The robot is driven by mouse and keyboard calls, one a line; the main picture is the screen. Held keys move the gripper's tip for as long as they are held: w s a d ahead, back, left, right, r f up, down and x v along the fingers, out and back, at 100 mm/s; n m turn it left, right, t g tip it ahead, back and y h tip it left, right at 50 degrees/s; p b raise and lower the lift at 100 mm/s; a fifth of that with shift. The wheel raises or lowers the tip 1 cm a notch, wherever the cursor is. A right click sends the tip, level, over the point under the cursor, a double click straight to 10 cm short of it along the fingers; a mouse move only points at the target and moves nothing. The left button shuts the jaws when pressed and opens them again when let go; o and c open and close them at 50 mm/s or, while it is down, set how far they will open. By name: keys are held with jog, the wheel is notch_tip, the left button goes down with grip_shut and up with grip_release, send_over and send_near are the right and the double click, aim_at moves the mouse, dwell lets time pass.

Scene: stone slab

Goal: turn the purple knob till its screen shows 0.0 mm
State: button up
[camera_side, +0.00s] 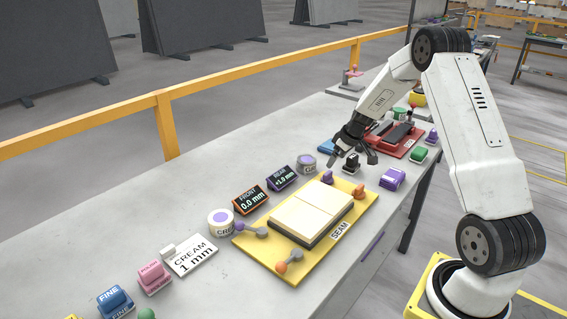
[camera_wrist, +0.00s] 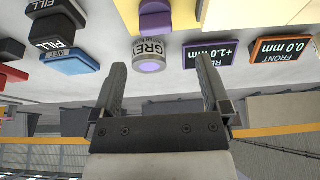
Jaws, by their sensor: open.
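The purple knob (camera_side: 328,177) stands at the back right corner of the yellow seam board (camera_side: 250,247), which holds a pale two-part slab (camera_side: 311,209). The purple-framed REAR screen (camera_side: 283,178) reads +1.0 mm; it also shows in the wrist view (camera_wrist: 220,54). The orange-framed FRONT screen (camera_side: 251,199) reads 0.0 mm in both views. My gripper (camera_side: 354,158) is open and empty, above the table to the right of the purple knob. In the wrist view its fingers (camera_wrist: 162,76) are apart with nothing between them. Purple shapes at that view's top edge are cut off.
An orange knob (camera_side: 360,191) is on the board near the purple one. A grey tin (camera_side: 307,162) stands behind it, and a purple block (camera_side: 392,179) lies to the right. A black FILL block (camera_wrist: 50,34) and a blue WET block (camera_wrist: 68,62) are left in the wrist view.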

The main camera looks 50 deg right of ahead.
aim_at(329, 173)
jog(key=shift+d+f, duration=0.1)
jog(key=shift+d, duration=0.2)
jog(key=shift+x, duration=3.85)
jog(key=c, duration=1.3)
